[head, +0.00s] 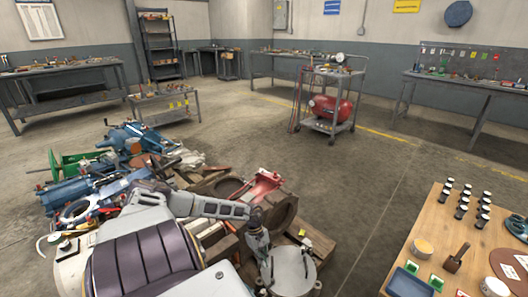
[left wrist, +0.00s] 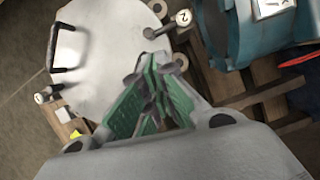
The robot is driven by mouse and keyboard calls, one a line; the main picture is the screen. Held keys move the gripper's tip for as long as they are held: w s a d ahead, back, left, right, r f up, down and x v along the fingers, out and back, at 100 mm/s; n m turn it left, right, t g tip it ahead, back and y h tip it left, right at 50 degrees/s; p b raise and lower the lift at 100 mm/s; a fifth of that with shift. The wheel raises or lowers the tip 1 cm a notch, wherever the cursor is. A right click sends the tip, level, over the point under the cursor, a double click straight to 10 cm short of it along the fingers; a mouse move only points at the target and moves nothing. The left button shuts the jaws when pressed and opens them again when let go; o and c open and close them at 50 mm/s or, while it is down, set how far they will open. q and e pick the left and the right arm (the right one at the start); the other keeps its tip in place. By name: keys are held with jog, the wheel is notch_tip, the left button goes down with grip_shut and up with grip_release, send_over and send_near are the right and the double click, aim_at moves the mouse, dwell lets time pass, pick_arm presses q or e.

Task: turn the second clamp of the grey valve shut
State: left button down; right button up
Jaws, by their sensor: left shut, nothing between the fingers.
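The grey valve (head: 291,268) is at the bottom of the head view, with a round, flat, pale lid. In the left wrist view the lid (left wrist: 105,60) fills the upper left and has a dark handle (left wrist: 55,50). The second clamp (left wrist: 158,33), a short dark rod with a round end beside a tag marked 2 (left wrist: 183,18), is at the lid's right edge. My left gripper (left wrist: 150,82), with green pads, is shut and empty just below this clamp; contact is not visible. In the head view my left gripper (head: 266,270) is beside the lid. My right gripper is not in view.
Another tag (left wrist: 40,97) is at the lid's lower left edge. A teal part (left wrist: 228,35) stands close right of the clamp, above wooden pallet slats (left wrist: 265,105). A red valve (head: 262,186) and blue machinery (head: 75,190) lie nearby. A wooden table (head: 430,240) stands right.

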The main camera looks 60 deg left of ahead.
pick_arm(q)
jog(key=shift+v, duration=2.8)
